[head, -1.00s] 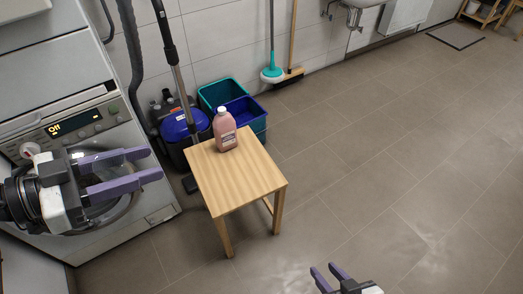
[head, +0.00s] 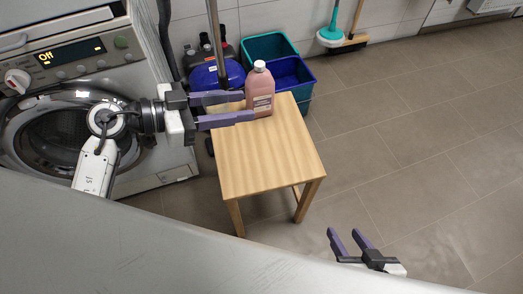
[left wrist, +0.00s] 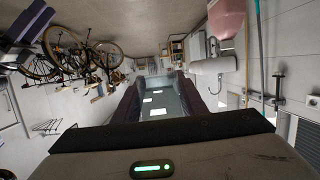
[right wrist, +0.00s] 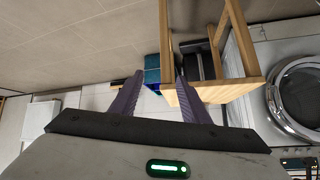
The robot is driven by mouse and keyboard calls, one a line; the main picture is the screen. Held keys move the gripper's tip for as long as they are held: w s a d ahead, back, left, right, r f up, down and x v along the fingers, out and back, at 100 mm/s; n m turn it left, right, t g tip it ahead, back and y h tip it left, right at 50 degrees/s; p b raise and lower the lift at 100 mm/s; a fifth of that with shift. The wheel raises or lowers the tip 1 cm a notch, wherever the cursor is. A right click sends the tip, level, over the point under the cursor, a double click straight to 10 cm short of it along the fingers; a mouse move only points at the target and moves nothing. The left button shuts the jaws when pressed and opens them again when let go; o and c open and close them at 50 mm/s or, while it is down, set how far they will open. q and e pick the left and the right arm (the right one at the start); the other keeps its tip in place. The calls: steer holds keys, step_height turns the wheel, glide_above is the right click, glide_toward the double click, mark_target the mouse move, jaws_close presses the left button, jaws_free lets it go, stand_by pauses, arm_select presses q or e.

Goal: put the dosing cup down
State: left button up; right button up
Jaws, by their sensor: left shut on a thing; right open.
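My left gripper (head: 228,109) is shut on the dosing cup, a pale, see-through thing that shows between its fingers in the left wrist view (left wrist: 158,101). In the head view the fingers mostly hide it. The gripper is over the left rear part of the small wooden table (head: 262,163), with its fingertips just left of a pink bottle (head: 260,92) with a white cap. Whether the cup touches the tabletop cannot be told. My right gripper (head: 352,238) is open and empty, low over the floor right of the table.
A front-loading machine (head: 85,62) with a display reading "Off" stands left. Behind the table are a blue vacuum cleaner (head: 215,75) and teal and blue buckets (head: 290,72). A large grey surface (head: 200,260) fills the foreground. The table's front and the right floor are clear.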

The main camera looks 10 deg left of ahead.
arm_select(q)
steer(key=b, duration=0.6)
glide_above(259, 161)
step_height(259, 161, down, 14)
step_height(259, 161, down, 5)
steer(key=b, duration=0.3)
steer(key=shift+w+f+b, duration=0.1)
steer(key=shift+f+b, duration=0.05)
steer(key=shift+b, duration=0.25)
steer(key=shift+f, duration=0.5)
step_height(259, 161, down, 3)
steer(key=shift+r+b, duration=0.2)
steer(key=shift+b, duration=0.9)
steer(key=shift+f, duration=0.3)
steer(key=shift+r, duration=0.1)
arm_select(e)
steer(key=w+a+f+n+g+y, duration=0.1)
steer(key=a+f, duration=0.3)
steer(key=f, duration=0.3)
steer(key=shift+w+a+f+n+g+y, duration=0.2)
steer(key=shift+w+a+n+g+y, duration=0.1)
steer(key=shift+a+g+y, duration=0.1)
arm_select(q)
steer(key=shift+f, duration=0.2)
arm_select(e)
steer(key=shift+d, duration=0.1)
